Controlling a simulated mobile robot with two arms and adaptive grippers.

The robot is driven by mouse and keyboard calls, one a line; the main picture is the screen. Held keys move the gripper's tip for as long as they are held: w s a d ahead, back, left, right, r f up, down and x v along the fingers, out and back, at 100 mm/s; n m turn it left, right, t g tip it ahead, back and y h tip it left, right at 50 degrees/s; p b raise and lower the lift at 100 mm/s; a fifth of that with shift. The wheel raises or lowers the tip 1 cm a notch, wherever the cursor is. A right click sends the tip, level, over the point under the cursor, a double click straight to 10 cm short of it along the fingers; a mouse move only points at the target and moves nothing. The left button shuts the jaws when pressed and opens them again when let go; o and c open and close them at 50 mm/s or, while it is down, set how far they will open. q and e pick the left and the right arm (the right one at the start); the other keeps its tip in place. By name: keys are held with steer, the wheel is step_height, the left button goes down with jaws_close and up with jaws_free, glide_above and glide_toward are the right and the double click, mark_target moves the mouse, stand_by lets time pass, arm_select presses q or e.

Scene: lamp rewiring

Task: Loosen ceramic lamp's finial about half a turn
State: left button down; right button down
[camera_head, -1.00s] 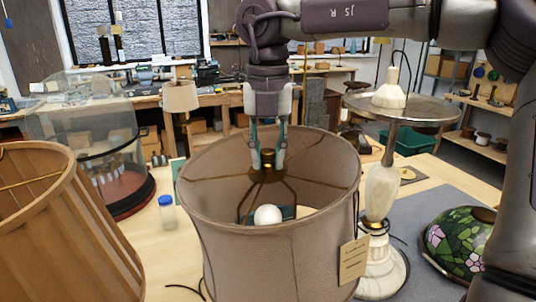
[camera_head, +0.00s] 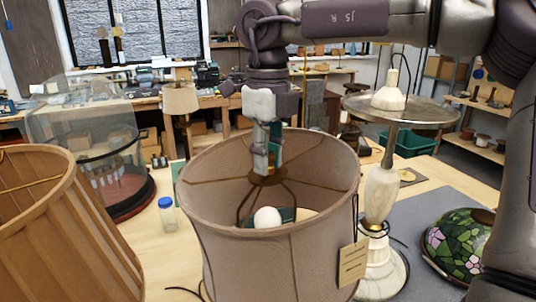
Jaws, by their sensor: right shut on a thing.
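A lamp with a wide taupe drum shade (camera_head: 265,262) stands in the middle of the head view; its base is hidden. Inside the shade, spokes meet at a brass hub (camera_head: 267,178), with a round white bulb (camera_head: 267,217) below. My right gripper (camera_head: 266,165) points straight down into the shade's open top, shut at the hub where the brass finial sits. The finial is now mostly hidden behind the near finger. The fingers are seen nearly edge-on. My left gripper is not in view.
A ribbed brown shade (camera_head: 60,235) stands close at left. A glass-domed case (camera_head: 85,145) and a small blue-capped jar (camera_head: 167,215) are behind it. A pale stone lamp (camera_head: 382,190) stands close at right, beside a stained-glass shade (camera_head: 460,245). A paper tag (camera_head: 353,262) hangs from the lamp.

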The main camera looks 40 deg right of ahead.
steer(key=n, duration=0.5)
steer(key=shift+r+n+p, duration=0.1)
steer(key=shift+n+p, duration=0.2)
steer(key=shift+p, duration=0.05)
steer(key=n+p, duration=0.1)
steer(key=n, duration=0.4)
steer(key=shift+n, duration=0.4)
steer(key=c, duration=0.9)
jaws_free()
steer(key=shift+r, duration=0.1)
step_height(320, 180, up, 12)
steer(key=shift+f, duration=0.15)
